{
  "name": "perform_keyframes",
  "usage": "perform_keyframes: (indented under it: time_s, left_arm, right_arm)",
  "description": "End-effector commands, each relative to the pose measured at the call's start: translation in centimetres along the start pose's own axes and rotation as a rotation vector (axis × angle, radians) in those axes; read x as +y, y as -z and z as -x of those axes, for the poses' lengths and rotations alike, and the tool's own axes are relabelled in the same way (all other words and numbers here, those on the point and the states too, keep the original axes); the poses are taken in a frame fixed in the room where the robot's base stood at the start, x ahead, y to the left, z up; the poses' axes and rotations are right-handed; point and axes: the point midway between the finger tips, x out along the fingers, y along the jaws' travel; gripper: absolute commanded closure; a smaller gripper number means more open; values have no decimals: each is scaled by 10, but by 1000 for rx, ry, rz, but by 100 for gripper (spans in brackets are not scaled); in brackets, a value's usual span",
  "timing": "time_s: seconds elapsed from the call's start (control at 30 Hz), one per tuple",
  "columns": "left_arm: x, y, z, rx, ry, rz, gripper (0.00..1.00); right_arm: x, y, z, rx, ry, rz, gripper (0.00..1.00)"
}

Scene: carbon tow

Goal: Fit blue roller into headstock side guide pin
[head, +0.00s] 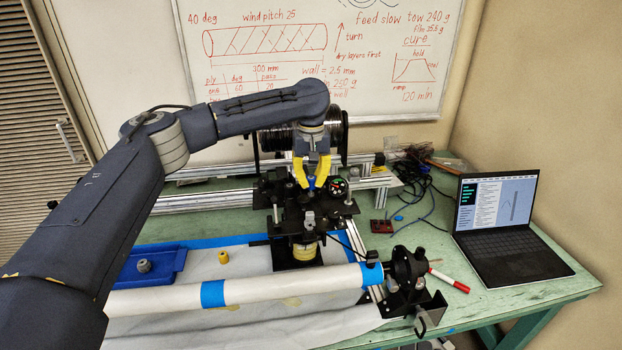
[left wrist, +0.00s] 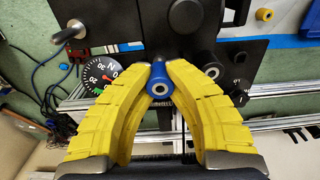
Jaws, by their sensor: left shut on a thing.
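My left gripper (head: 312,186) has yellow fingers and is shut on the small blue roller (left wrist: 159,82), which sits between its fingertips. In the head view the blue roller (head: 312,183) shows just below the fingers, over the black guide carriage (head: 296,222). A bare metal pin (left wrist: 70,33) stands on the black plate at the left in the left wrist view, apart from the roller. A grey round part (left wrist: 205,62) is at the right of the fingertips. Whether the roller touches anything under it I cannot tell. My right gripper is not in view.
A round dial (left wrist: 100,73) sits close beside the fingers. A yellow roller (head: 222,257) lies on the white sheet, and a blue tray (head: 170,273) holds a grey roller (head: 144,266). The white mandrel (head: 255,291) runs to the black chuck (head: 408,264). A laptop (head: 500,215) stands right.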

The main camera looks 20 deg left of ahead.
Motion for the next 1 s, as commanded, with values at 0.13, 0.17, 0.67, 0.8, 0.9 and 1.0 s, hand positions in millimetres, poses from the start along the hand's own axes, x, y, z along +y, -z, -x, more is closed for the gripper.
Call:
perform_keyframes:
  time_s: [0.13, 0.17, 0.67, 0.8, 0.9, 1.0]
  left_arm:
    - [0, 0, -3, -1, 0, 0, 100]
    - [0, 0, -4, -1, 0, 0, 100]
    - [0, 0, -8, -2, 1, -1, 100]
    - [0, 0, -4, -1, 1, -1, 100]
    - [0, 0, -1, 0, 0, 0, 100]
    - [0, 0, 2, -1, 0, 0, 100]
  right_arm:
    - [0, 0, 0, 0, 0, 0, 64]
    - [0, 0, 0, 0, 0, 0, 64]
    - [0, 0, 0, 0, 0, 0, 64]
    - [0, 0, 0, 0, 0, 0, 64]
    - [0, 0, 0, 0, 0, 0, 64]
    - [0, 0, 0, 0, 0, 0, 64]
